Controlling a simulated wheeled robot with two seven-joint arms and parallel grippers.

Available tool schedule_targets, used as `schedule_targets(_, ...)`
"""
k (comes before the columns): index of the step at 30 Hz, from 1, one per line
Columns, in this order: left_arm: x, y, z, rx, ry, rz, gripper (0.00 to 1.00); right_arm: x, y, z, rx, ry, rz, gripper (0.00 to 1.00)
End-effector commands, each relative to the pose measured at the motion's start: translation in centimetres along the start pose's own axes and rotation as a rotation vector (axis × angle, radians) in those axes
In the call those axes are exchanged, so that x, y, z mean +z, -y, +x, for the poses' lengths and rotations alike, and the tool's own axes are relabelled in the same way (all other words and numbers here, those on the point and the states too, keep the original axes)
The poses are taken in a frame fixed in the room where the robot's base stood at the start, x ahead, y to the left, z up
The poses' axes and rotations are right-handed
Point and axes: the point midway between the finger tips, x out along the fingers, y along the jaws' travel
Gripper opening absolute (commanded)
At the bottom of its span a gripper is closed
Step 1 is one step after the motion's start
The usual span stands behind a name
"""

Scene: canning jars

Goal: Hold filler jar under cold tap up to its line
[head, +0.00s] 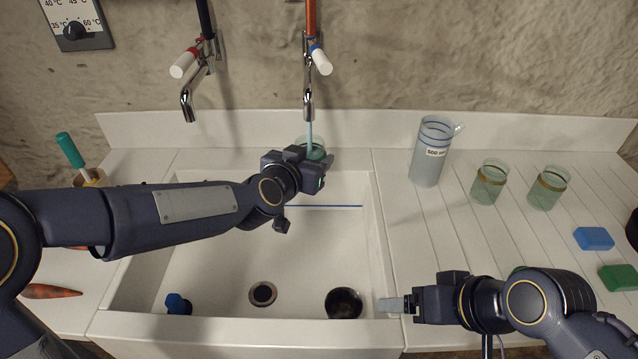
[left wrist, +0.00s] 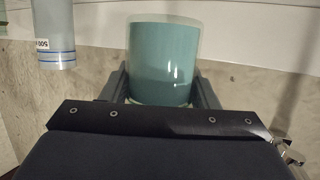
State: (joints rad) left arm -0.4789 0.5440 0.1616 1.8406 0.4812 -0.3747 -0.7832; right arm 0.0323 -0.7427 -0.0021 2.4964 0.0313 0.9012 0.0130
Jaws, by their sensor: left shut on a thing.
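My left gripper (head: 311,174) is shut on a greenish filler jar (head: 310,146) under the cold tap (head: 308,98), which has a blue band and white handle. A thin pale stream (head: 309,132) runs from the spout into the jar. In the left wrist view the jar (left wrist: 163,60) sits between both fingers (left wrist: 163,95) and looks teal. That view is upside down; the jar's mouth is hidden by the gripper, and I cannot make out a fill line. My right gripper (head: 408,304) is at the sink's front right, with a small pale piece at its tips; its grip is unclear.
The white sink (head: 225,255) holds a dark round bowl (head: 343,303) and a blue object (head: 178,303). A second tap (head: 190,85) with a red band hangs left. On the right drainboard stand a 500-labelled jug (head: 428,165), two green jars (head: 488,183) and sponges (head: 594,238).

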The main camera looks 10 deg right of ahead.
Motion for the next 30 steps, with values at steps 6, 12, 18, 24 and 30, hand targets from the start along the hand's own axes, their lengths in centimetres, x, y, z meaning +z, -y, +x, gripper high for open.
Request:
schedule_targets(6,0.1,-1.4,-1.6,0.003,-0.004,0.002,0.27,-0.2,0.2,-0.4,0.0,0.0,0.0,0.8)
schedule_targets(12,0.8,-3.3,-3.8,0.002,-0.003,0.002,0.27,-0.4,0.4,-0.9,0.0,0.0,0.0,0.8)
schedule_targets(18,1.4,-4.9,-5.5,0.001,-0.003,0.0,0.27,-0.6,0.6,-1.2,0.0,0.0,0.0,0.8)
schedule_targets(24,1.7,-5.2,-5.9,-0.001,-0.003,0.0,0.27,-0.6,0.6,-1.3,0.0,0.0,0.0,0.8)
schedule_targets(30,1.7,-5.2,-5.9,0.0,-0.003,0.0,0.27,-0.6,0.6,-1.2,0.0,0.0,0.0,0.8)
